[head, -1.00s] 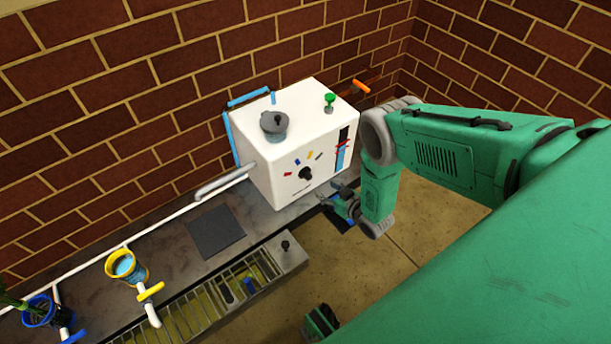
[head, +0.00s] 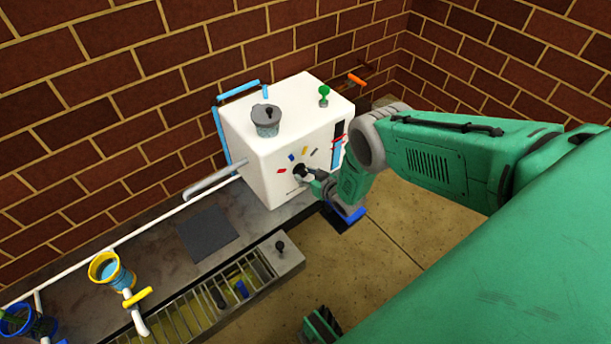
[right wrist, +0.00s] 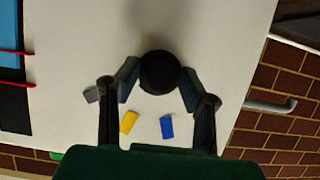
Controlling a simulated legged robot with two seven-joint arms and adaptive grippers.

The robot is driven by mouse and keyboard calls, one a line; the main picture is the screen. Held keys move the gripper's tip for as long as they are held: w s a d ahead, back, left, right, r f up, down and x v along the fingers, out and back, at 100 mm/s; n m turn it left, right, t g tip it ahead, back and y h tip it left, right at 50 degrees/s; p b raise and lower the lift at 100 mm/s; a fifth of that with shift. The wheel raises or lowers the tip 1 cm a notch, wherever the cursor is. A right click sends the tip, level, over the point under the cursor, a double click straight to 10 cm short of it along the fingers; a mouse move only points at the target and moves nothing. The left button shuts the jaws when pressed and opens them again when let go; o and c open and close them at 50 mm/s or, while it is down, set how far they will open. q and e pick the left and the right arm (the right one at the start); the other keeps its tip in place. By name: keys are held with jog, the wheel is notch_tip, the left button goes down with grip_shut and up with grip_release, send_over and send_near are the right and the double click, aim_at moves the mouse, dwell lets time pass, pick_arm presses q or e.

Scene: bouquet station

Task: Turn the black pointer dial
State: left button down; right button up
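The black pointer dial (head: 299,170) is on the front face of the white box (head: 262,180), below several coloured marks. In the right wrist view the dial (right wrist: 159,72) appears as a round black knob. My right gripper (head: 309,175) is at the dial in the head view. In the right wrist view its fingers (right wrist: 160,76) are spread, one on each side of the dial, with narrow gaps seemingly left beside it. The dial's pointer direction cannot be made out.
A grey lidded pot (head: 266,124) and a green knob (head: 324,92) are on top of the box. A red-marked slot (head: 338,143) is right of the dial. A blue block (head: 349,214) lies below my right arm. A grated trough (head: 215,296) runs along the bench's front.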

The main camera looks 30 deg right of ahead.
jog(key=shift+d, duration=0.1)
grip_shut()
